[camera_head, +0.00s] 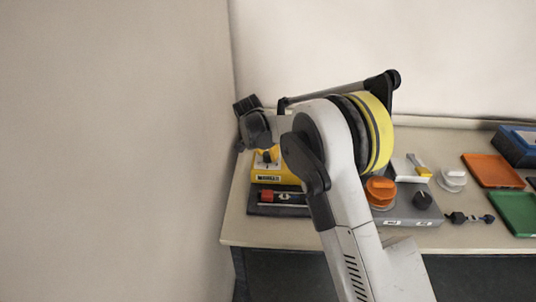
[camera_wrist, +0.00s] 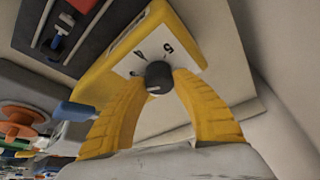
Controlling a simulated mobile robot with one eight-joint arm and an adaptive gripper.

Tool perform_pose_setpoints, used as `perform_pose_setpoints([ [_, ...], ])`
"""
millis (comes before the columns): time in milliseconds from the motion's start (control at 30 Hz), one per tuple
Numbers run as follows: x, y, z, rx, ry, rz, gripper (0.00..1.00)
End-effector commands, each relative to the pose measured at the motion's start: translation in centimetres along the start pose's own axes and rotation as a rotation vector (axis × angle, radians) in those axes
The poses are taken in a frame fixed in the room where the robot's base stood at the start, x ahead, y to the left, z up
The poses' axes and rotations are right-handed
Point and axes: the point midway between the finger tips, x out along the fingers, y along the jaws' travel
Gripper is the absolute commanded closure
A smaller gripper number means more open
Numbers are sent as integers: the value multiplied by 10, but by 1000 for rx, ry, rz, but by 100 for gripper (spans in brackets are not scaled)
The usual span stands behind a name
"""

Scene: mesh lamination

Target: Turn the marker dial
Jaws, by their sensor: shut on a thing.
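The marker dial is a black round knob (camera_wrist: 158,76) on a white plate (camera_wrist: 128,64) with printed numbers, among them 4 and 5. The plate is set on a yellow box (camera_wrist: 99,70). In the wrist view my gripper (camera_wrist: 160,83) has its yellow fingers on both sides of the knob, shut on it. The finger pads hide the knob's sides and part of the plate.
A dark tray (camera_head: 262,209) with a red-handled tool (camera_head: 268,196) lies in front of the box. To the right are a grey panel (camera_head: 408,217) with an orange knob (camera_head: 380,189) and a black knob (camera_head: 422,199), and orange (camera_head: 490,169) and green (camera_head: 516,210) trays. A wall (camera_head: 120,150) rises close on the left.

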Motion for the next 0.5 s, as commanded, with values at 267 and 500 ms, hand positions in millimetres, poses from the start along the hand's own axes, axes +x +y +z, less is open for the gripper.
perform_pose_setpoints([
  [267,0,0,0,0,-1,1,45],
  [500,-3,0,0,-1,0,0,45],
])
